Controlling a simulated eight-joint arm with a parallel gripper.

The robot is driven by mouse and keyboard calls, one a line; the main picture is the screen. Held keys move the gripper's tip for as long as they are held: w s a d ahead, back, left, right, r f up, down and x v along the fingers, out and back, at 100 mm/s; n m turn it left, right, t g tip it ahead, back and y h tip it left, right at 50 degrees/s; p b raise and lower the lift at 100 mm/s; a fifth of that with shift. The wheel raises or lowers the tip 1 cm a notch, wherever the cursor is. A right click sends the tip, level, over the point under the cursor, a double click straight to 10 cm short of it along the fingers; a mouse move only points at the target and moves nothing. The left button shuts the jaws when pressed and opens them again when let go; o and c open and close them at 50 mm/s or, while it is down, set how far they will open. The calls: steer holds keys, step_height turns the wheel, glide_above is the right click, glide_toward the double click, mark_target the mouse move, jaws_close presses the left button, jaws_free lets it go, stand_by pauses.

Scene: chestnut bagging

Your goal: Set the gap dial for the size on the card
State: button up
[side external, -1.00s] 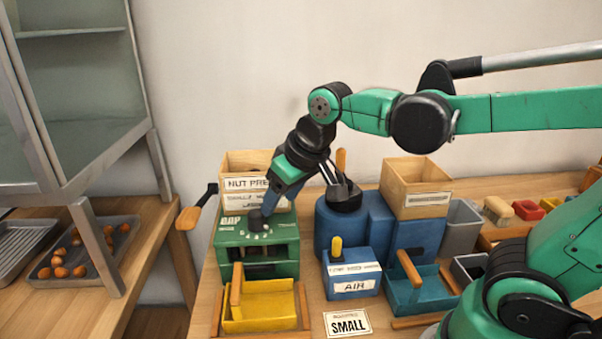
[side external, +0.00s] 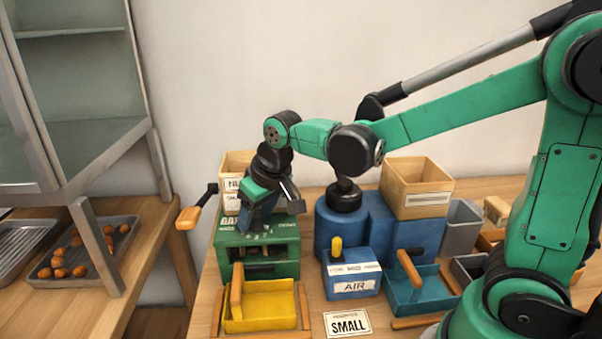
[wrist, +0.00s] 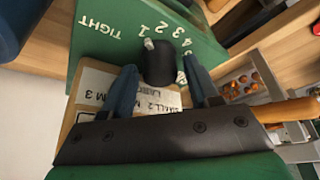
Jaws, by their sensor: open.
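The card (side external: 347,323) on the bench reads SMALL. The green nut machine (side external: 257,250) stands behind the yellow tray. On its top, in the wrist view, is the black gap dial knob (wrist: 159,66) with a white mark, beside white figures 1 to 4 and the word TIGHT. The mark lies near the 1 and 2; its exact setting is hard to tell. My gripper (wrist: 160,78) is open, one blue finger on each side of the knob; contact is not clear. In the side view my gripper (side external: 258,218) is over the machine top and hides the dial.
A paper label (wrist: 150,98), partly hidden by the fingers, shows size words and numbers. A wooden hopper (side external: 238,164) rises behind the machine, and an orange-handled crank (side external: 190,217) juts left. The blue AIR box (side external: 352,275) and yellow tray (side external: 262,305) stand close by.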

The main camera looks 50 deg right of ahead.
jaws_close()
steer(key=shift+m, duration=0.3)
steer(key=shift+a+m+h, duration=0.1)
steer(key=shift+m+h, duration=1)
steer(key=shift+m, duration=1.4)
steer(key=shift+g, duration=0.3)
jaws_free()
